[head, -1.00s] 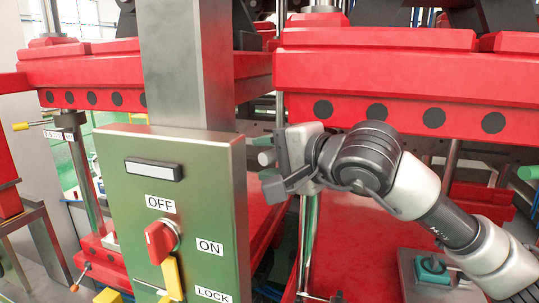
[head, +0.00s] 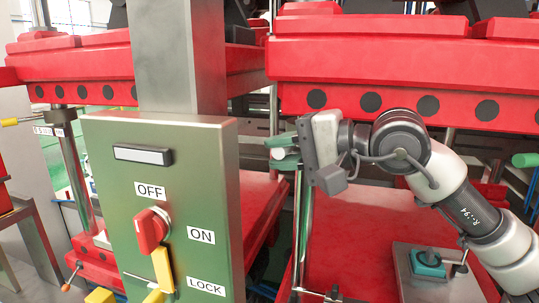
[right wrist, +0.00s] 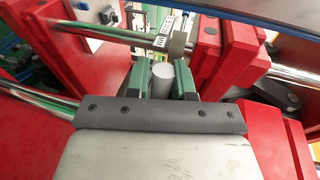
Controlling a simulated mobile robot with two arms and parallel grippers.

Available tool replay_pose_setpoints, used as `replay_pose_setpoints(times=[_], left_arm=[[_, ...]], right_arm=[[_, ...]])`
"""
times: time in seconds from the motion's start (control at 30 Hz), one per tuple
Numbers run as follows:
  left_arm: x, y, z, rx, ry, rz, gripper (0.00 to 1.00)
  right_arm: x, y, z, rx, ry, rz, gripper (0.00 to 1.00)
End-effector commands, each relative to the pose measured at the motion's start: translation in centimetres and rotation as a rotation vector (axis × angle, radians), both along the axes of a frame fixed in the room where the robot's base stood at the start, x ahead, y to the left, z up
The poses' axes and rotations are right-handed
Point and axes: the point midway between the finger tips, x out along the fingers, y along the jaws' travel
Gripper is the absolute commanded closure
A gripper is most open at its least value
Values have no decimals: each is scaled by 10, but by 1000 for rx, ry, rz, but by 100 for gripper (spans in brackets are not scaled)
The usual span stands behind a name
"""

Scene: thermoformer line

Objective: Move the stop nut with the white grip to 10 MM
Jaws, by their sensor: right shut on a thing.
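My right gripper (head: 284,153) is at the bright vertical rod in front of the middle red press. Its green fingers are closed on the white grip (head: 277,154), a short pale cylinder. In the right wrist view the white grip (right wrist: 163,82) sits between the two green fingers (right wrist: 162,80). Beyond it, a metal collar (right wrist: 183,36), which looks like the stop nut, is on a shiny rod beside a small scale label (right wrist: 161,43). The scale marks are too small to read. My left gripper is not in view.
A green control panel (head: 120,220) with a red switch (head: 150,230) stands close on the left. A yellow grip (head: 10,122) is at far left and a green grip (head: 525,160) at far right.

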Motion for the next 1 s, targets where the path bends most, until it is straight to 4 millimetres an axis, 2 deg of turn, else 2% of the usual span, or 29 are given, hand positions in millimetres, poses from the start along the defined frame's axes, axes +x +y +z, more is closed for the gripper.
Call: replay_pose_setpoints(times=[0.2,0.57,0.6,0.73,1.0], left_arm=[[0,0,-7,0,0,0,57],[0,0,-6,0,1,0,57],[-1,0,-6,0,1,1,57],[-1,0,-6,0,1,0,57],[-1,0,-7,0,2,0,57]], right_arm=[[-5,-11,-3,-1,3,98,100],[-6,-12,-2,0,2,114,100],[-6,-12,-2,-1,1,113,73],[-6,-12,-1,0,1,113,53],[-6,-13,-1,2,0,112,52]])
